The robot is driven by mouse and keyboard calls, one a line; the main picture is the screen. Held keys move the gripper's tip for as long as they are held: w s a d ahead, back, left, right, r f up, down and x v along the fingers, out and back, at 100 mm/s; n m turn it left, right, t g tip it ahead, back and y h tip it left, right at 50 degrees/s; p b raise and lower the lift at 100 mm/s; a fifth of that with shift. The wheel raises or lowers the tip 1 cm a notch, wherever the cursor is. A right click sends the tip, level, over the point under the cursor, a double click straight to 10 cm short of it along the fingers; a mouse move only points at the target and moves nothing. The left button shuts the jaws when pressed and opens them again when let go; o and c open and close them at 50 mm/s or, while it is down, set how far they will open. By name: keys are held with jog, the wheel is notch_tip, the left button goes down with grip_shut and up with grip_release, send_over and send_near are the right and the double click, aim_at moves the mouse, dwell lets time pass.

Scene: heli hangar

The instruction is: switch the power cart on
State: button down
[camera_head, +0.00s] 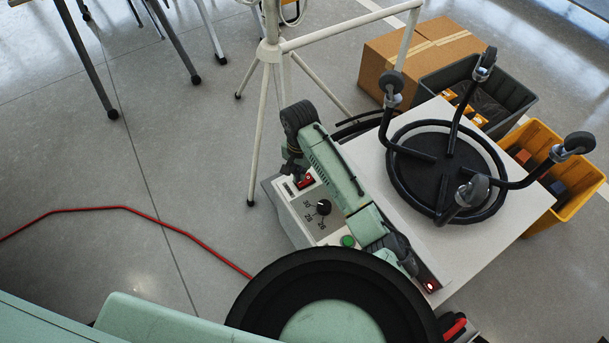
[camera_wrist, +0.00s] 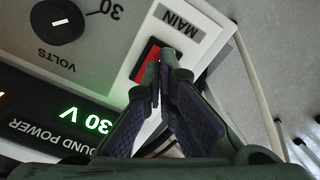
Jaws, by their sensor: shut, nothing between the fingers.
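The power cart (camera_head: 288,206) is a grey-white box with a slanted control panel. Its red main switch (camera_head: 305,182) is at the panel's upper end, and in the wrist view the red switch (camera_wrist: 149,55) sits beside the MAIN label (camera_wrist: 178,24). My gripper (camera_wrist: 168,58) is shut and empty, with its tips over the switch's edge, hiding part of it; contact cannot be told. The volts dial (camera_wrist: 58,20) also shows in the head view (camera_head: 323,207). A lit green display (camera_wrist: 86,121) reads 30 V.
A green button (camera_head: 348,241) is on the panel. An upturned black wheeled stool (camera_head: 447,165) lies on a white surface (camera_head: 508,212). A white stand (camera_head: 268,50), cardboard box (camera_head: 421,50) and yellow crate (camera_head: 571,207) are behind. A red cable (camera_head: 125,208) crosses the floor at left.

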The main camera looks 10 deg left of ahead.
aim_at(300, 182)
jog(key=shift+r+p, duration=2.2)
jog(key=shift+r, duration=0.2)
jog(key=shift+f, duration=0.1)
